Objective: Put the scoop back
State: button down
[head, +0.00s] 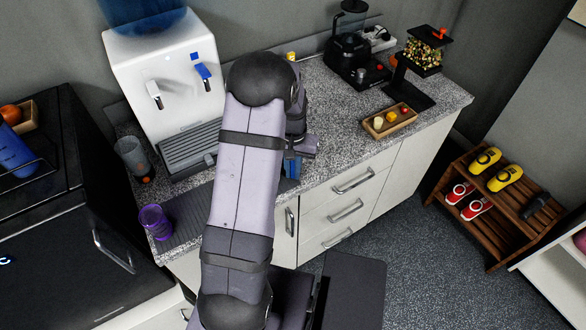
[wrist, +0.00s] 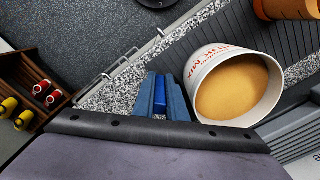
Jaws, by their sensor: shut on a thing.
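My gripper (wrist: 161,80) is shut on a narrow bright blue piece, which I take to be the handle of the scoop (wrist: 160,103). Only this piece shows between the dark blue fingers; the scoop's bowl is hidden. An open white tub (wrist: 208,62) with red lettering and tan powder (wrist: 238,90) inside is just to the right of the fingers in the wrist view. The fingers are beside the tub, outside its rim. In the head view, my arm hides the tub, and my gripper (head: 291,166) shows at the counter's front edge.
A purple cup (head: 155,221) stands on the dark ribbed mat (head: 195,213). A grey shaker (head: 133,158) is by the white water dispenser (head: 165,75). A wooden tray (head: 377,132) and a black grinder (head: 350,55) are farther right on the speckled counter (head: 335,135). Drawer handles stick out below.

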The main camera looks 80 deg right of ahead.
jog(key=shift+f, duration=0.1)
jog(key=shift+f, duration=0.1)
jog(key=c, duration=1.8)
grip_release()
notch_tip(320, 180, up, 12)
jog(key=b, duration=0.3)
jog(key=shift+r+b, duration=0.25)
jog(key=shift+b, duration=0.15)
